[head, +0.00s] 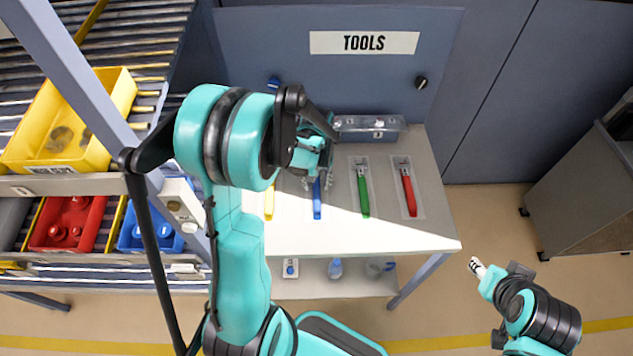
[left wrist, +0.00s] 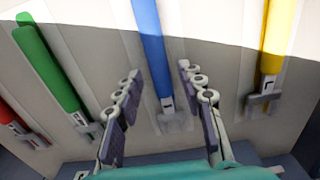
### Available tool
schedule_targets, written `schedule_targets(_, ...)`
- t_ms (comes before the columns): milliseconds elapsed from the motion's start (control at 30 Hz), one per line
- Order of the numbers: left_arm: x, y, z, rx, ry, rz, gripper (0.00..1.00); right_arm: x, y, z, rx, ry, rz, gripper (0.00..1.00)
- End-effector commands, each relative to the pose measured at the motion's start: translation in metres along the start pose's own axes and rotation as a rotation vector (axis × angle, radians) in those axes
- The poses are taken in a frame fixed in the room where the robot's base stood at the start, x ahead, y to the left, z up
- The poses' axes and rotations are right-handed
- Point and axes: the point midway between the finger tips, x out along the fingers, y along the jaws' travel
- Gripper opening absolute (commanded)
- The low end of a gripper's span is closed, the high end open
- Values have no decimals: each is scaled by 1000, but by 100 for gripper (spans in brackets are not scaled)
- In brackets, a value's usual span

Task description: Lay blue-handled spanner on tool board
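The blue-handled spanner (head: 317,198) lies on the grey bench top below the TOOLS panel (head: 270,50), partly hidden by my left gripper in the head view. In the left wrist view its blue handle (left wrist: 152,45) runs along a pale strip, with its metal head (left wrist: 171,112) at the near end. My left gripper (head: 317,180) is over the head end. Its two fingers (left wrist: 158,85) are spread on either side of the spanner, with visible gaps and nothing between them gripped. My right gripper (head: 478,267) is off the bench at right; its finger opening is unclear.
Green (head: 362,190) and red (head: 409,192) spanners lie on pale strips to the right, a yellow one (head: 269,203) to the left. A clear-lidded box (head: 370,125) stands behind. Yellow (head: 95,140), red (head: 62,232) and blue (head: 140,235) bins fill the left rack.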

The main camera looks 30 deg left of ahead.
Motion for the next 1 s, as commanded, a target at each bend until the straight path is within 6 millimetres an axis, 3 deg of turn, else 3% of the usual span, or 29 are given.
schedule_targets(400,-90,0,1,0,0,0,39,-21,0,-15,0,0,0,40)
schedule_targets(667,-117,1,3,7,7,2,39,-25,0,-18,0,0,0,40)
schedule_targets(767,-129,5,13,42,44,15,39,-25,0,-18,0,0,0,40)
schedule_targets(1000,-173,21,72,242,260,82,39,-24,0,-17,0,0,0,40)
